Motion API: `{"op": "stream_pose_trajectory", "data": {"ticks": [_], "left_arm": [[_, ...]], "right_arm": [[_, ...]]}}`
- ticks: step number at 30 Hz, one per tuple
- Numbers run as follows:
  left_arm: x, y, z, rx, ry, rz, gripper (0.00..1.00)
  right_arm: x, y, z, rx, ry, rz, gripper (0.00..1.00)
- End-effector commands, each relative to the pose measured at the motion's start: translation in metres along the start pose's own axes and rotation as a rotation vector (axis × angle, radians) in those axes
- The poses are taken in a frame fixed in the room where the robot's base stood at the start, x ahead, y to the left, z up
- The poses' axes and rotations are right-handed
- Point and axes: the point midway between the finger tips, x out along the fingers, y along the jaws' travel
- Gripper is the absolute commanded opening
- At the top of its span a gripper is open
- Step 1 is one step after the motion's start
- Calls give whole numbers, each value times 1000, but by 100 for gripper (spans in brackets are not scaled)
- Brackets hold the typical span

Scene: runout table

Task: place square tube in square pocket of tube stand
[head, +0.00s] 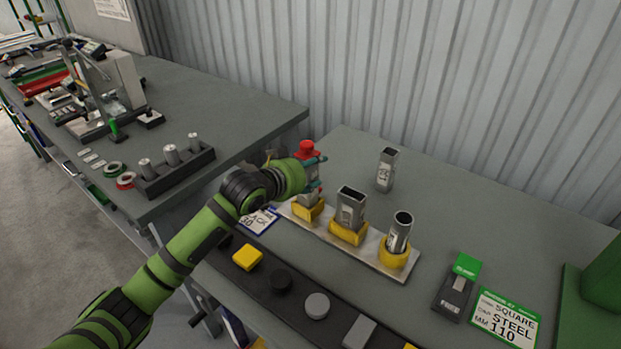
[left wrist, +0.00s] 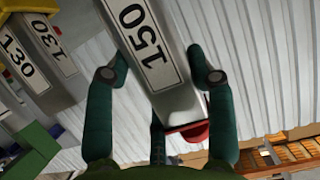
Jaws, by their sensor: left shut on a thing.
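My left gripper (head: 312,168) is shut on a grey square-sided tube marked 150 (left wrist: 146,45). In the head view this tube is upright at the left yellow pocket (head: 306,210) of the tube stand (head: 361,254). Its lower end meets the pocket, but I cannot tell how deep it sits. A red piece (head: 306,146) shows at its top, also in the left wrist view (left wrist: 188,133). The middle pocket (head: 347,236) holds a rectangular tube (head: 351,207). The right pocket (head: 394,256) holds a round tube (head: 399,232). My right gripper is not in view.
Another square-ended tube (head: 386,170) stands on the table behind the stand. A green-and-black device (head: 457,286) and a card reading SQUARE STEEL 110 (head: 506,317) lie right. A dark strip with a yellow button (head: 248,257) runs in front. A corrugated wall stands behind.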

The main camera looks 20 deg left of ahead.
Motion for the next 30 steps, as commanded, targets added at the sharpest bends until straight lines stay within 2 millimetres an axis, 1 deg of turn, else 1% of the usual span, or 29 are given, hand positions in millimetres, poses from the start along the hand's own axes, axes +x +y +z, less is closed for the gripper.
{"op": "stream_pose_trajectory", "data": {"ticks": [1, 3, 6, 9, 17, 18, 19, 30], "left_arm": [[3, 1, 8, -2, -4, 1, 16], [7, 0, 17, -2, -3, 0, 16], [10, 1, 24, -1, -1, 1, 16], [10, 1, 26, 0, 0, 0, 16], [11, 0, 28, 0, 0, 0, 16], [11, 0, 29, 0, -2, 0, 67], [11, 0, 29, 0, -2, 0, 79], [10, 0, 27, 0, -2, 0, 79]], "right_arm": [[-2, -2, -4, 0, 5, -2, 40], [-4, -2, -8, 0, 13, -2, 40], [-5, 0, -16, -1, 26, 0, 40], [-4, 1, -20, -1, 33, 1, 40], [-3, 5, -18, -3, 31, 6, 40], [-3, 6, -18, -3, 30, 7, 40], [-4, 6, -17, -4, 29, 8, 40], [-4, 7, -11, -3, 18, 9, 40]]}}
